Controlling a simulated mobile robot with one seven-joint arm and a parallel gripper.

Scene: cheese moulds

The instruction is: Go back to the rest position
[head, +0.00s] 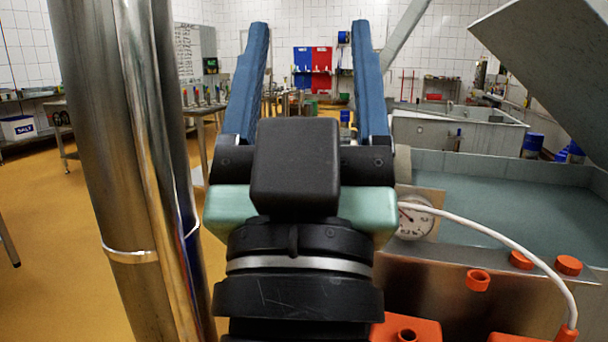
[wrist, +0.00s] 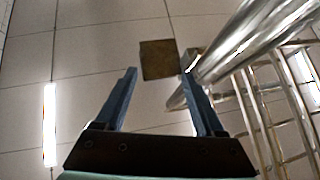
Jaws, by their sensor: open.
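My gripper (head: 311,75) is in the middle of the head view, with two long blue fingers spread wide apart and pointing away and up. Nothing is between the fingers. In the wrist view my gripper (wrist: 157,90) is also open and empty, and it points up at the tiled ceiling (wrist: 90,50). No cheese mould can be made out for certain in either view.
A steel column (head: 115,150) stands close on the left. A vat of bluish liquid (head: 520,205) with a gauge (head: 415,217) is at the right, under a tilted grey panel (head: 555,60). Steel tables (head: 205,110) stand further back. The yellow floor (head: 40,260) is clear at left.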

